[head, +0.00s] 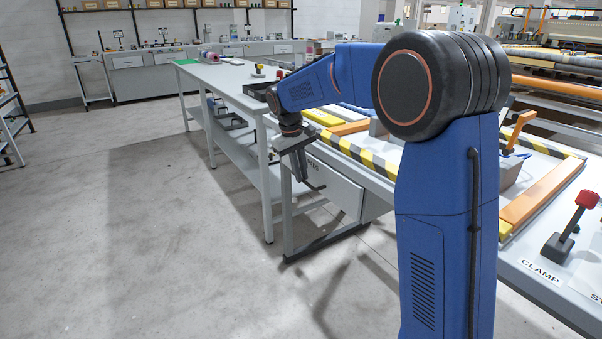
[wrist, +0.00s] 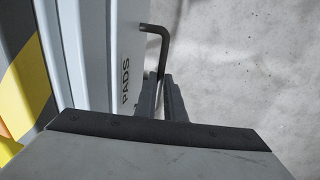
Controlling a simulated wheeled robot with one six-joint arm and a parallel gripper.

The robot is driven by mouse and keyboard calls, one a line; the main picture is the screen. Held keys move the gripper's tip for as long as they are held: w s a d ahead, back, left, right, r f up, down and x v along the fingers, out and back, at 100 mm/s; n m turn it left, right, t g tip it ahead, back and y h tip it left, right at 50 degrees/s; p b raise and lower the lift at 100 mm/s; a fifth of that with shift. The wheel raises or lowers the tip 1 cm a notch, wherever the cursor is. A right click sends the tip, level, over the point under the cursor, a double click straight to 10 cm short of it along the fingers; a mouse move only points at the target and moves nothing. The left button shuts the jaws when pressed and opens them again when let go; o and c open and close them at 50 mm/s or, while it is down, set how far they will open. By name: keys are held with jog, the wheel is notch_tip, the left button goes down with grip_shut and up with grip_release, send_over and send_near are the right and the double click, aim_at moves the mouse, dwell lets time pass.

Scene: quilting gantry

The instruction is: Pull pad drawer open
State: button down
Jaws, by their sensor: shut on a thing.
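The pad drawer (head: 337,190) is a pale grey front below the gantry's near end, in the middle of the head view. In the wrist view its front (wrist: 118,45) carries the word PADS. Its handle (wrist: 154,28) is a dark bent bar standing off the front. My gripper (head: 303,178) points down beside the drawer front. In the wrist view its fingers (wrist: 163,92) are shut on the handle, with the bar's bent end showing beyond them. The gripped part of the bar is mostly hidden. I cannot tell whether the drawer stands out from its frame.
A striped hazard edge (head: 365,157) runs along the gantry bed above the drawer. A long grey workbench (head: 225,80) stands behind and left. The floor (head: 180,240) left of the drawer is clear. A red-knobbed clamp lever (head: 572,228) stands at right.

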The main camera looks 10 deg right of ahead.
jog(key=s+a, duration=0.4)
jog(key=a, duration=0.8)
jog(key=s+a, duration=0.3)
jog(key=a, duration=0.9)
jog(key=shift+s+a, duration=0.15)
jog(key=shift+s, duration=0.25)
jog(key=c, duration=1.8)
grip_release()
jog(key=shift+c, duration=0.2)
jog(key=s+a+r, duration=0.1)
jog(key=a+r, duration=0.2)
jog(key=r, duration=1.4)
